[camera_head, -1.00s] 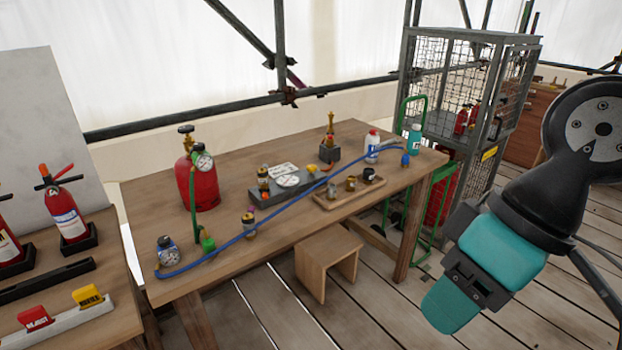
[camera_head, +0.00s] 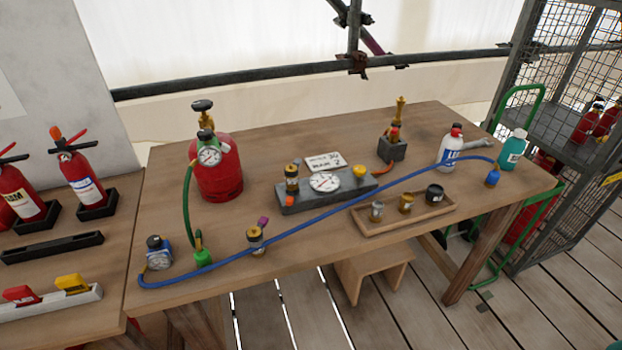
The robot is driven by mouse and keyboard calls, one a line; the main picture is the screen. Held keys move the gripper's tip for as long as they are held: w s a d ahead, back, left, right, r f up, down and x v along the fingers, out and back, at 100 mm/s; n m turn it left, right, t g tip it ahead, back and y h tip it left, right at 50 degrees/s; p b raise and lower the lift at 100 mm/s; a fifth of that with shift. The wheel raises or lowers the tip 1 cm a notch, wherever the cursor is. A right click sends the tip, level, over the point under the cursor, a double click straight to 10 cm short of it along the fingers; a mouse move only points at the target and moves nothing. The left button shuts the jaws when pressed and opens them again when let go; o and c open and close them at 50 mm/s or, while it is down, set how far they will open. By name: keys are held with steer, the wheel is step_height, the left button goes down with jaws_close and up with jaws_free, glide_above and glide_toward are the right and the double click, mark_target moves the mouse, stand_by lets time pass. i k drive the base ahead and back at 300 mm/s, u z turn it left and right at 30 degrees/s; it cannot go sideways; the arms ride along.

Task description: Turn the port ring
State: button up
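I cannot tell for sure which part is the port ring. A small brass fitting (camera_head: 255,241) with a purple knob stands upright near the table's front edge. A grey block (camera_head: 325,191) at mid-table carries a brass valve (camera_head: 291,178) on its left, a round white dial (camera_head: 324,182) and a yellow knob (camera_head: 359,171). My gripper is out of view; only a sliver of teal shows at the bottom right corner.
A red cylinder (camera_head: 218,170) with a gauge and green hose stands at the left. A blue hose (camera_head: 318,218) runs across the table. A wooden tray (camera_head: 385,222) holds small fittings. Bottles stand at the right. Fire extinguishers (camera_head: 85,180) stand on the left bench. A wire cage (camera_head: 565,110) is at the right.

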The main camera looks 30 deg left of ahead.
mark_target(290, 198)
steer(key=u, duration=0.35)
steer(key=i, duration=0.6)
steer(key=u, duration=0.95)
steer(key=i, duration=0.3)
steer(key=u, duration=0.4)
